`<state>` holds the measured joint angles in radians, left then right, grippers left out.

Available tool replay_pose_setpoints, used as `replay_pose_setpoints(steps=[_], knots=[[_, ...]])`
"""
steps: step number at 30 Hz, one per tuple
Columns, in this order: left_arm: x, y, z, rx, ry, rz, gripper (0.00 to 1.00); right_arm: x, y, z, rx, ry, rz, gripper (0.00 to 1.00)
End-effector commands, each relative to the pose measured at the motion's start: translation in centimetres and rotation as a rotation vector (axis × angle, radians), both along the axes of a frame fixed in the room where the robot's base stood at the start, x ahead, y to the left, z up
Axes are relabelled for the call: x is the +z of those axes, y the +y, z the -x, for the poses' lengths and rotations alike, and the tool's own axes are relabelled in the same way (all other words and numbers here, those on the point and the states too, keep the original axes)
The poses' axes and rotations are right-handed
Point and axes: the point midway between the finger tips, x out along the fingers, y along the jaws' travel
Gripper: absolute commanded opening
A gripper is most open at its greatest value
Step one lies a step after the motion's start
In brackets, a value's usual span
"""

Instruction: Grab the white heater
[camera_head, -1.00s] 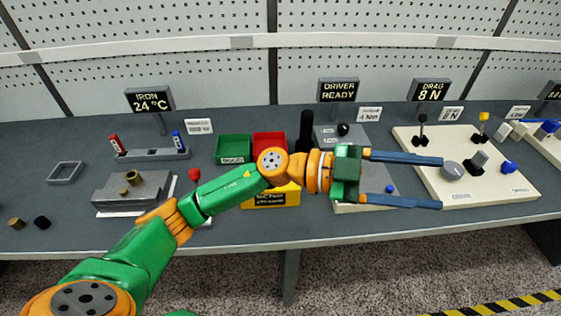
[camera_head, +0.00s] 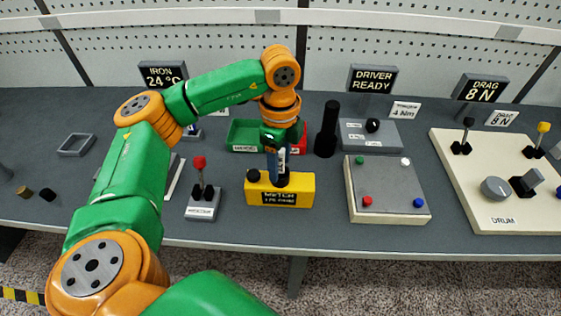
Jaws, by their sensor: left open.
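My left gripper (camera_head: 278,178) points down over the yellow box (camera_head: 294,197), which has a dark label on its front. The gripper is open, with its blue fingers seen nearly edge-on. Its tips are at the dark round piece on top of the box; I cannot tell whether they touch it. A small white patch with dark marks shows beside the fingers, partly hidden. I cannot make out a thing that is clearly a white heater. My right gripper is out of view.
A black upright cylinder (camera_head: 327,130) stands right of the gripper. Green (camera_head: 242,132) and red bins lie behind it. A small stand with a red knob (camera_head: 200,163) is to the left. A grey-topped plate with coloured knobs (camera_head: 388,186) is to the right. My left arm hides part of the bench.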

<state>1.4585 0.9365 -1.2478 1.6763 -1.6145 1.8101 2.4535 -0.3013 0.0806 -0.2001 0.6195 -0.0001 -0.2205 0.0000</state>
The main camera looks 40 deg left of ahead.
Motion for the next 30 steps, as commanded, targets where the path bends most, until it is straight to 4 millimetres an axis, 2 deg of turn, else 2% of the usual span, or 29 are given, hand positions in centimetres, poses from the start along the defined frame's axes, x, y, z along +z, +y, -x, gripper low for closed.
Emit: replay_pose_setpoints(steps=[3,4,10,11,23,26,28,30], knots=[[0.0,0.0,0.0,-0.001,0.0,0.001,0.59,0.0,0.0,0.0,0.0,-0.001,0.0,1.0],[0.0,0.0,0.0,-0.001,0.0,0.001,0.56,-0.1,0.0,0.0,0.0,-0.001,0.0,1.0],[0.0,0.0,0.0,-0.002,0.0,0.001,0.02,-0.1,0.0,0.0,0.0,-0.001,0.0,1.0],[0.0,0.0,0.0,-0.002,0.0,0.001,0.0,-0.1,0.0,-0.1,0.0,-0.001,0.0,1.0],[0.4,-0.1,-0.1,-0.002,-0.003,0.002,0.0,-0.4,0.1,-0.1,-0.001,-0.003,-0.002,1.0],[1.5,-0.1,-0.1,-0.003,-0.006,0.003,0.0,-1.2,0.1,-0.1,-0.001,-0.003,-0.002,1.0],[2.9,-0.1,-0.1,-0.004,-0.009,0.003,0.0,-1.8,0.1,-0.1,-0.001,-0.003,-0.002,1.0],[4.8,-0.9,1.2,-0.008,-0.008,0.002,0.0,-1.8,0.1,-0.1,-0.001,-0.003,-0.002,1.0]])
